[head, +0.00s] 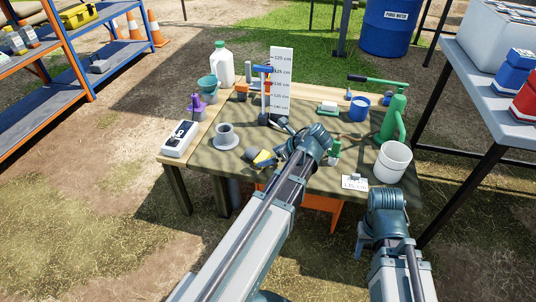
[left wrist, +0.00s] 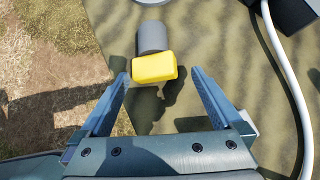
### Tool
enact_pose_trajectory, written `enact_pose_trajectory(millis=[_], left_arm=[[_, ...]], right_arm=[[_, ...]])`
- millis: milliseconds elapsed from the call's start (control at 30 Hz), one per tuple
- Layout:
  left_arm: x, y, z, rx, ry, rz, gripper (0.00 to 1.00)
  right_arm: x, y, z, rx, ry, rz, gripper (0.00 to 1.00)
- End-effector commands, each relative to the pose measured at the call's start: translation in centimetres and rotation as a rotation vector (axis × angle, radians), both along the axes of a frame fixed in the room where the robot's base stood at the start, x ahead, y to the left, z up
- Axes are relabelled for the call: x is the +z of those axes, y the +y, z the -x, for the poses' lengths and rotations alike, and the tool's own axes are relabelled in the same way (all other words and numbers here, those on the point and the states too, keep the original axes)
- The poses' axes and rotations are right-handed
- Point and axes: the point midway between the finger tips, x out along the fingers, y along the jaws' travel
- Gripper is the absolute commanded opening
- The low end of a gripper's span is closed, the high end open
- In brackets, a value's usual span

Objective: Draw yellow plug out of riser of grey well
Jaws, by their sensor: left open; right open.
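The grey well (head: 225,136), a short riser on a round flange, stands on the table's left part; its top looks open and dark. The yellow plug (head: 264,157) is to its right, near the front edge, apart from the riser, and looks laid on its side. In the left wrist view the plug's yellow head (left wrist: 154,68) shows with a grey cylinder behind it. My left gripper (head: 286,140) is open; its fingertips (left wrist: 158,78) stand either side of the yellow head, not closed on it. My right gripper (head: 364,238) is open and empty before the table's front right corner.
A white meter (head: 180,138), purple-topped item (head: 198,104), teal cup (head: 208,84) and white jug (head: 222,62) stand at the left. A green pump (head: 393,118), blue cup (head: 359,108) and white bucket (head: 393,162) are right. A white hose (left wrist: 285,75) runs beside my left gripper.

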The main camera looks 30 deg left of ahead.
Motion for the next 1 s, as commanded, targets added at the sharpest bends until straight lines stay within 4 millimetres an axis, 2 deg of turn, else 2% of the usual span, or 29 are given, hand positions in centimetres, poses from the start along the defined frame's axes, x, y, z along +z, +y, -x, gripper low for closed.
enact_pose_trajectory(millis=[33,200,500,700,1000], left_arm=[[1.5,-0.8,0.1,-0.004,0.001,0.0,1.0],[4.2,-3.2,0.5,-0.004,0.001,0.0,1.0],[7.6,-6.8,1.1,-0.002,0.001,0.0,1.0],[8.5,-7.9,1.3,0.0,0.001,0.0,1.0],[8.5,-8.1,1.4,0.001,0.001,0.0,1.0]], right_arm=[[1.5,0.0,0.0,0.0,0.001,0.0,0.5],[4.2,0.0,0.0,0.003,0.002,0.001,0.5],[7.6,0.0,0.0,0.013,0.003,0.0,0.5],[8.5,0.0,0.0,0.016,0.004,0.0,0.5],[8.5,0.0,0.0,0.016,0.004,0.0,0.5]])
